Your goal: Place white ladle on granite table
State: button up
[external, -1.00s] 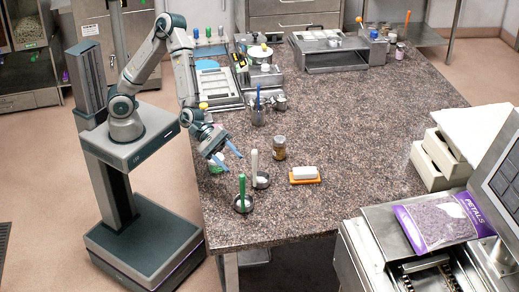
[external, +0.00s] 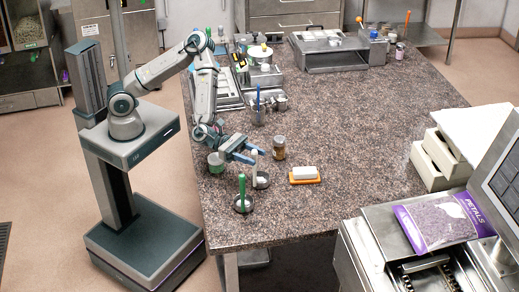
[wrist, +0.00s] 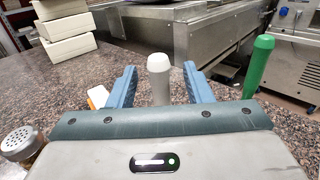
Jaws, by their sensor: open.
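The white ladle (external: 254,160) stands upright with its bowl end in a small dark round holder (external: 262,181) on the granite table (external: 350,130). In the wrist view the white ladle's handle (wrist: 159,78) rises between the two blue fingers of my gripper (wrist: 160,85), with gaps on both sides. My gripper (external: 256,156) is open and level at the handle's upper part. The ladle's lower part is hidden in the wrist view by the gripper body.
A green-handled ladle (external: 242,188) stands in another holder (external: 243,204) close by. A spice jar (external: 279,148) and a white block on an orange tray (external: 305,174) are near. The table's middle right is clear.

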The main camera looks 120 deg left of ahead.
jog(key=shift+w+r, duration=0.25)
jog(key=shift+w, duration=1.05)
grip_shut()
jog(key=shift+r, duration=0.1)
